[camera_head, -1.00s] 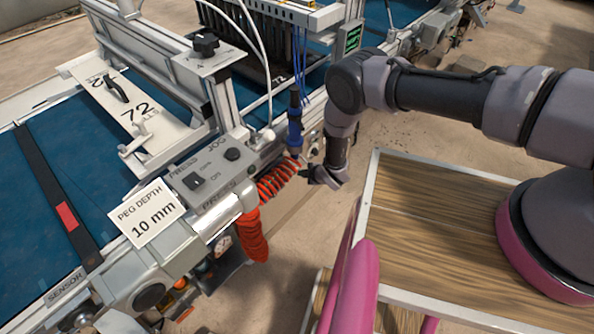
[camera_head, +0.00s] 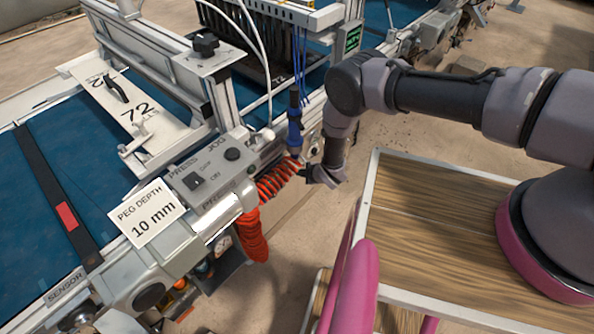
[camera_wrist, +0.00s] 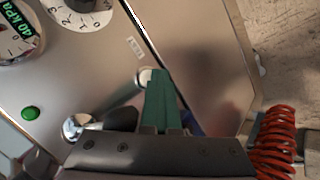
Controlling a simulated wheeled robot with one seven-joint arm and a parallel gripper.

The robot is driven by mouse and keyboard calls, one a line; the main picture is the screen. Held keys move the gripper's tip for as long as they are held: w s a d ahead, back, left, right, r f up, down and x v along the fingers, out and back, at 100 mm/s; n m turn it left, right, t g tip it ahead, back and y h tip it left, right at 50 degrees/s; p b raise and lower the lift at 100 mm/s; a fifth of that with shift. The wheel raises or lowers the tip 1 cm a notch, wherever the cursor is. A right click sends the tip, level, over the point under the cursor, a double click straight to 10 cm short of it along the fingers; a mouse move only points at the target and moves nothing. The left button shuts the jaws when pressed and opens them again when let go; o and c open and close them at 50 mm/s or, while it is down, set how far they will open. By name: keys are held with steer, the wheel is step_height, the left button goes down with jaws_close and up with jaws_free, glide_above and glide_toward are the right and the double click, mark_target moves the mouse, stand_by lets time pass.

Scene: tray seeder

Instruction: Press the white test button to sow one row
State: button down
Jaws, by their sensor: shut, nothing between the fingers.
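The white test button (camera_wrist: 144,77) shows in the wrist view as a small pale round cap on the grey metal panel (camera_wrist: 205,45). The fingertips partly cover its right side. My gripper (camera_wrist: 155,76) is shut and empty, its green fingers pointing at the panel with the tips right at the button. I cannot tell whether they touch it or how far it is pushed in. In the head view my gripper (camera_head: 306,171) is beside the seeder's side, right of the coiled red hose, and the button is hidden there.
Near the fingers on the panel are a metal toggle lever (camera_wrist: 80,125), a green button (camera_wrist: 31,113) and a dial (camera_wrist: 80,12). A coiled red hose (camera_wrist: 276,145) hangs at the right. A wood-topped cart (camera_head: 440,235) stands below my arm.

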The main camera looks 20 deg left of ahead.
steer(key=shift+w+a+r, duration=0.4)
steer(key=shift+a, duration=0.1)
steer(key=shift+d, duration=0.1)
steer(key=shift+s+d, duration=0.2)
steer(key=shift+d, duration=0.3)
steer(key=shift+s+d, duration=0.2)
steer(key=shift+d, duration=0.3)
steer(key=shift+s+d+f, duration=0.1)
steer(key=shift+s+d, duration=0.35)
steer(key=shift+d, duration=0.4)
steer(key=shift+s+d, duration=0.3)
steer(key=shift+d, duration=0.5)
steer(key=shift+s+d, duration=0.35)
steer(key=shift+d, duration=0.4)
steer(key=shift+d, duration=0.1)
